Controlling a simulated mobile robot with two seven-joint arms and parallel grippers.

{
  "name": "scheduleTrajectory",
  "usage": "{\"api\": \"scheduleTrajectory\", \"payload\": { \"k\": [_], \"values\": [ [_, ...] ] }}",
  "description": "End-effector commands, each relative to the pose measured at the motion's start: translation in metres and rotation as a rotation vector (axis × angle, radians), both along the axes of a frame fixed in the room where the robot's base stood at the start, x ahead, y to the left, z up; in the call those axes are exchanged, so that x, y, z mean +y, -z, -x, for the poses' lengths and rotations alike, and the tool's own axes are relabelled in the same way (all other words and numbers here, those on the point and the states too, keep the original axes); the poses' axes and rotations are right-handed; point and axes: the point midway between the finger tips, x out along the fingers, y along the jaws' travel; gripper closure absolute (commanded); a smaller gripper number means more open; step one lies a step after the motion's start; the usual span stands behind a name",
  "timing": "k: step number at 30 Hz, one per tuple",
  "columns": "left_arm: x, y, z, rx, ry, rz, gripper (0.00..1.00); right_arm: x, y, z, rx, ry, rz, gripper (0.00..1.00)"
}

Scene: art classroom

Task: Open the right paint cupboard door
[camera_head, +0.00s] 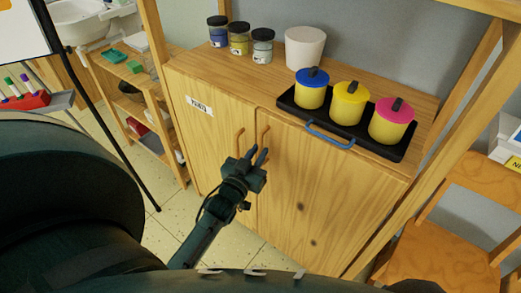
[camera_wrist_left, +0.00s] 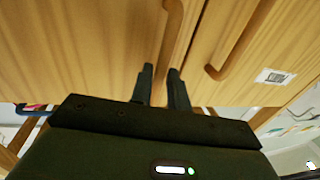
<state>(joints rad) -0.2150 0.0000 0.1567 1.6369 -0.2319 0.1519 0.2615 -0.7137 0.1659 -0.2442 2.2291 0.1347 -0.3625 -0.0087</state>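The wooden paint cupboard has two doors. The right door (camera_head: 310,195) appears shut, with a vertical wooden handle (camera_head: 264,138) near its left edge. That handle also shows at the top of the left wrist view (camera_wrist_left: 174,25). The left door (camera_head: 215,130) has its own handle (camera_head: 240,140) and a "PAINTS" label (camera_head: 199,106). My left gripper (camera_head: 256,156) is in front of the right door, close to the lower part of its handle. Contact with the handle cannot be told. My right gripper is out of view.
On the cupboard top, a black tray (camera_head: 347,143) with a blue handle (camera_head: 328,137) holds three lidded pots near the front edge. Several jars and a white pot (camera_head: 305,47) stand behind. A wooden chair (camera_head: 445,250) is at the right, a shelf unit (camera_head: 130,85) at the left.

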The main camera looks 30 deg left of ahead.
Motion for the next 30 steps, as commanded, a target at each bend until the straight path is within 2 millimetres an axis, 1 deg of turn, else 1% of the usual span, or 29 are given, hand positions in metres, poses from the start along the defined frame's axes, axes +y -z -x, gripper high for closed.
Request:
{"api": "scheduleTrajectory", "payload": {
  "k": [1, 5, 14, 15, 21, 30],
  "values": [
    [0.001, 0.0, -0.007, -0.001, 0.001, -0.001, 0.83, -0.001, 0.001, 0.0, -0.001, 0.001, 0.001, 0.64],
    [0.002, 0.0, -0.016, 0.0, 0.001, -0.001, 0.83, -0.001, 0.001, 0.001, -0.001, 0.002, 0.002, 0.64],
    [0.002, 0.0, -0.019, 0.001, 0.001, -0.001, 0.83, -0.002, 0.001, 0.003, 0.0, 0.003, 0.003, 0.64],
    [0.002, 0.0, -0.019, 0.001, 0.001, -0.001, 0.84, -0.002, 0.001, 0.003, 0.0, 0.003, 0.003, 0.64],
    [0.002, 0.0, -0.019, 0.001, 0.001, -0.001, 1.0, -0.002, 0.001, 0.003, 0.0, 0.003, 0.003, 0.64],
    [0.002, 0.0, -0.018, 0.001, 0.001, -0.001, 1.0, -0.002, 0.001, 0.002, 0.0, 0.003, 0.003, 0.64]
  ]
}}
